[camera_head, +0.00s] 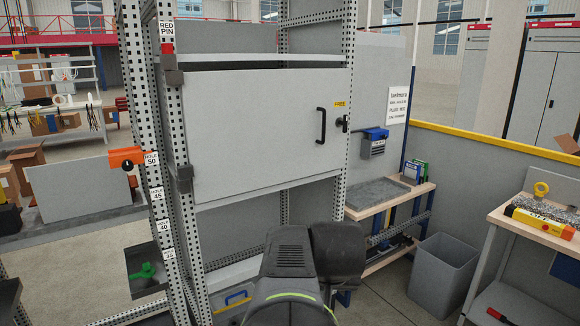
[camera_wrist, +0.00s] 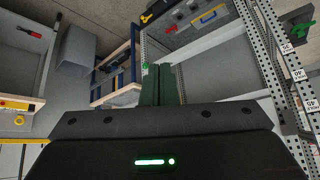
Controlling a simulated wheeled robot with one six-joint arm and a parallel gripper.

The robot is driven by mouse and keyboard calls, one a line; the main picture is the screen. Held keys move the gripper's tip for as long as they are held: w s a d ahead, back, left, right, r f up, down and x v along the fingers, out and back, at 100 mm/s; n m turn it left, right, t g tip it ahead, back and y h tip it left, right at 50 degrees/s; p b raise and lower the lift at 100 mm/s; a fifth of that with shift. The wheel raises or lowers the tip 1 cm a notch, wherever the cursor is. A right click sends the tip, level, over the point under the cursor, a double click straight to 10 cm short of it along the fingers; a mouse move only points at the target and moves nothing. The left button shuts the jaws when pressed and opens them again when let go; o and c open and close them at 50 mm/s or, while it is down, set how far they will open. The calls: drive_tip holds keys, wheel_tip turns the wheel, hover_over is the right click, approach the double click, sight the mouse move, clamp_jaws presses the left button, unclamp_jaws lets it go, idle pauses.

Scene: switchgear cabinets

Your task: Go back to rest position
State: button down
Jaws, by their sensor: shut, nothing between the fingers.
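My gripper (camera_wrist: 158,84) shows in the wrist view with its two dark green fingers together and nothing between them. In the head view my arm rises from the bottom centre in front of the grey cabinet, and the fingers are hidden there. The cabinet door (camera_head: 255,130) looks shut. It has a black handle (camera_head: 321,125) and a yellow label on its right side.
A perforated rack post (camera_head: 160,200) with an orange clamp (camera_head: 127,158) stands left. A wooden-edged bench (camera_head: 390,197), a grey bin (camera_head: 443,264) and a table (camera_head: 532,233) with tools are right. Bare floor shows between the cabinet and bin.

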drive_tip(key=shift+p+v, duration=0.7)
drive_tip(key=shift+v, duration=0.25)
drive_tip(key=shift+s+f, duration=0.1)
drive_tip(key=shift+s, duration=0.05)
drive_tip(key=shift+f, duration=0.1)
